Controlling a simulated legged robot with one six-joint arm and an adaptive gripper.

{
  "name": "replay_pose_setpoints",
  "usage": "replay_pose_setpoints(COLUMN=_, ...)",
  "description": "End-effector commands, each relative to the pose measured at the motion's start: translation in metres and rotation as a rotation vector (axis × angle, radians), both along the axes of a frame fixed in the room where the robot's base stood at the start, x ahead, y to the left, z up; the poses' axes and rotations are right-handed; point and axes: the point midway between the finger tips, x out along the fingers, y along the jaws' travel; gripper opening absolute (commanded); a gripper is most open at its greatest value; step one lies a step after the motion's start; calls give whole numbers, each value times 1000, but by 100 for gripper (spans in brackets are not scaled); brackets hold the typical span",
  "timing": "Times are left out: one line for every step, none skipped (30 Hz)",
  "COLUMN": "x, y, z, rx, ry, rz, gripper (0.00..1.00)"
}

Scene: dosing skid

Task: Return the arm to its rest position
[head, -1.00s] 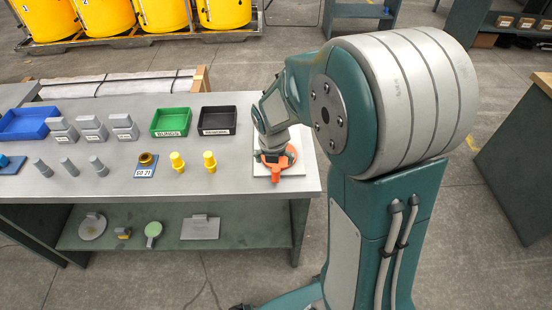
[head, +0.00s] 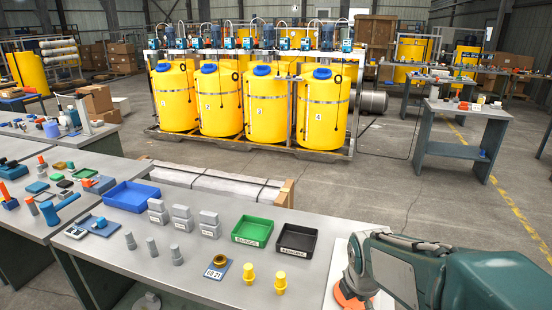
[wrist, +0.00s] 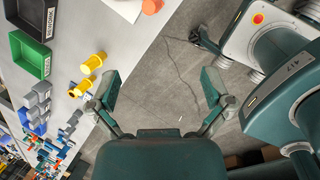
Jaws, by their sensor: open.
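My arm (head: 425,270) is folded low at the right of the head view, beside the bench's right end. My gripper (wrist: 162,82) shows in the wrist view with its two fingers spread wide and nothing between them. It points over bare concrete floor just off the bench edge. In the head view the fingers are hidden.
The bench (head: 190,275) holds a green bin (head: 253,231), a black bin (head: 297,241), a blue tray (head: 131,196), yellow fittings (head: 280,283) and grey blocks. An orange disc (head: 346,294) lies on a white plate. Yellow tanks (head: 268,105) stand behind.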

Motion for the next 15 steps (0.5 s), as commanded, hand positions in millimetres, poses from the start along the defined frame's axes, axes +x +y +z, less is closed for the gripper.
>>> replay_pose_setpoints(x=-8, y=1, z=11, rx=31, ry=-26, rz=-100, gripper=100)
replay_pose_setpoints(x=-12, y=2, z=16, rx=52, ry=-39, rz=-163, gripper=100)
replay_pose_setpoints(x=-19, y=2, z=23, rx=79, ry=-54, rz=-247, gripper=100)
replay_pose_setpoints(x=-24, y=3, z=28, rx=102, ry=-66, rz=-310, gripper=100)
replay_pose_setpoints(x=-28, y=4, z=33, rx=125, ry=-78, rz=-374, gripper=100)
replay_pose_setpoints(x=-34, y=5, z=39, rx=156, ry=-94, rz=-457, gripper=100)
replay_pose_setpoints(x=-39, y=5, z=43, rx=180, ry=-103, rz=-520, gripper=100)
replay_pose_setpoints(x=-44, y=6, z=47, rx=203, ry=-114, rz=-582, gripper=100)
replay_pose_setpoints(x=-51, y=7, z=52, rx=237, ry=-128, rz=-665, gripper=100)
replay_pose_setpoints(x=-56, y=7, z=56, rx=262, ry=-139, rz=-728, gripper=100)
replay_pose_setpoints(x=-61, y=8, z=60, rx=288, ry=-147, rz=-788, gripper=100)
replay_pose_setpoints(x=-68, y=9, z=64, rx=323, ry=-159, rz=-871, gripper=100)
replay_pose_setpoints(x=-73, y=10, z=68, rx=350, ry=-168, rz=-933, gripper=100)
replay_pose_setpoints(x=-78, y=10, z=71, rx=378, ry=-175, rz=-994, gripper=100)
replay_pose_setpoints(x=-85, y=11, z=74, rx=415, ry=-185, rz=-1076, gripper=100)
